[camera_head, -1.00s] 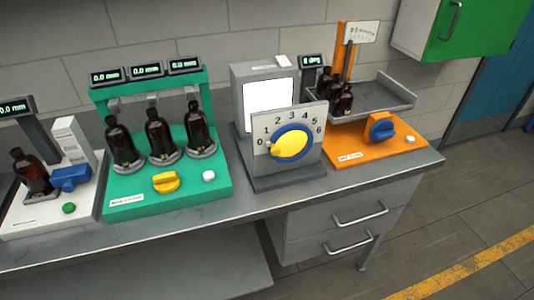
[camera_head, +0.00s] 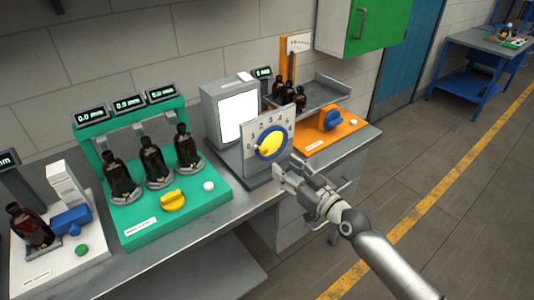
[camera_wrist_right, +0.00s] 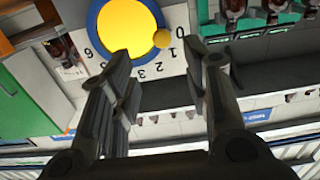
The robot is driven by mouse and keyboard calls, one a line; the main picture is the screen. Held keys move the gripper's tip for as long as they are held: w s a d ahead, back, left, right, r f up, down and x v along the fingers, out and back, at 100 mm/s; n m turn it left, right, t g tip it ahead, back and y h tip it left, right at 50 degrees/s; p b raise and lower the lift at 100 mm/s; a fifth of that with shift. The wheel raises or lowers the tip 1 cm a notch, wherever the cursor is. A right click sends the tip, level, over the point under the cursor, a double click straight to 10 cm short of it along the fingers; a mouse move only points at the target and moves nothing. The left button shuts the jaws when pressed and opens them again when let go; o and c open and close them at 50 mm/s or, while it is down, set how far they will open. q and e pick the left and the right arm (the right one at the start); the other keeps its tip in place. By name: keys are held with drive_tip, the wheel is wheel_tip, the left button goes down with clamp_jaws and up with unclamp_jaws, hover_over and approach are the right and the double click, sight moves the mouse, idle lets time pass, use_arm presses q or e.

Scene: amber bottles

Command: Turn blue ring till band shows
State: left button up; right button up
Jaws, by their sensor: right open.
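The blue ring (camera_head: 260,152) surrounds a yellow knob (camera_head: 269,145) on an upright grey dial plate with printed numbers (camera_head: 289,115). In the right wrist view the blue ring (camera_wrist_right: 92,20) and yellow disc (camera_wrist_right: 127,27) show at the top, with the numbers upside down. A small yellow knob (camera_wrist_right: 161,38) sits at the disc's edge near the 0. My right gripper (camera_head: 283,172) is open and empty, just in front of and below right of the dial. Its fingers also show in the right wrist view (camera_wrist_right: 163,62), apart from the ring. My left gripper is out of view.
A white lit panel (camera_head: 238,117) stands behind the dial. A green station (camera_head: 150,225) with several amber bottles is to the left. An orange station (camera_head: 320,140) with a blue knob (camera_head: 332,117) is to the right. Open floor lies beyond the bench's right end.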

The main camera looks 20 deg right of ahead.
sight(265, 152)
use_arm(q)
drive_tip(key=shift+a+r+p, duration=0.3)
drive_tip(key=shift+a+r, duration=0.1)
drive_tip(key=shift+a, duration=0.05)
use_arm(e)
drive_tip(key=x, duration=0.9)
drive_tip(key=shift+a, duration=0.15)
clamp_jaws()
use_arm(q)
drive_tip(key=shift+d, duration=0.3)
